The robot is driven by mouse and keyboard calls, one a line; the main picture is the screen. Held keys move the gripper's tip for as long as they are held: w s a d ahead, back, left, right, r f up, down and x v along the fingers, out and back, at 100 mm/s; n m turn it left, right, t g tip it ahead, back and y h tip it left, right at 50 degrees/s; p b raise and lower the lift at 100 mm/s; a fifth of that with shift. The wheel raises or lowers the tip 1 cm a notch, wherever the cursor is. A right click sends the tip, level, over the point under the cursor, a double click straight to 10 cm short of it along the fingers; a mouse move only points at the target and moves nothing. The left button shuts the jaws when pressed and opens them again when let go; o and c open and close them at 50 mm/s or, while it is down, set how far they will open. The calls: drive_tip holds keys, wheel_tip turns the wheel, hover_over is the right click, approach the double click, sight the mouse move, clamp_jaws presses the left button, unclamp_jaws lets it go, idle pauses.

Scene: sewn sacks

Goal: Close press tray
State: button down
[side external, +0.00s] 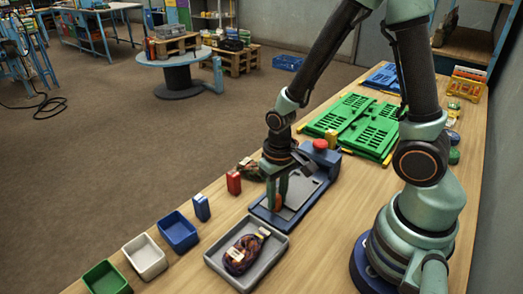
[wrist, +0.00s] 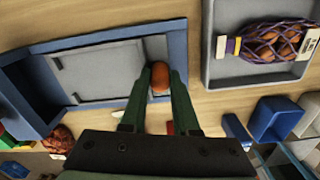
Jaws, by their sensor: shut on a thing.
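The press (side external: 268,218) is a low blue frame on the wooden bench with a grey flat tray (side external: 306,192) in it. The tray also shows in the wrist view (wrist: 100,72). A rounded orange-brown knob (wrist: 160,76) sits at the tray's near end, by the frame's end wall. My gripper (side external: 281,196) points down over that end. In the wrist view my gripper (wrist: 160,88) has its two green fingers shut on the knob, one on each side. The fingers hide part of the knob. I cannot tell exactly how far the tray stands out.
A red button (side external: 320,144) stands on the press's far end. A grey bin (side external: 222,272) beside the press holds a purple net sack (side external: 240,255). Blue (side external: 178,232), white (side external: 145,257) and green bins stand front left. Green crates (side external: 355,125) lie behind.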

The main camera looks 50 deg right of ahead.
drive_tip(key=shift+d, duration=3.15)
drive_tip(key=c, duration=0.7)
unclamp_jaws()
drive_tip(key=shift+o, duration=0.2)
wheel_tip(320, 180, up, 12)
drive_tip(key=shift+r, duration=0.1)
wheel_tip(320, 180, up, 10)
drive_tip(key=n+t, duration=0.3)
drive_tip(key=t, duration=0.3)
hover_over(290, 195)
drive_tip(key=a, duration=0.5)
drive_tip(key=shift+s+d, duration=0.15)
drive_tip(key=shift+s, duration=0.15)
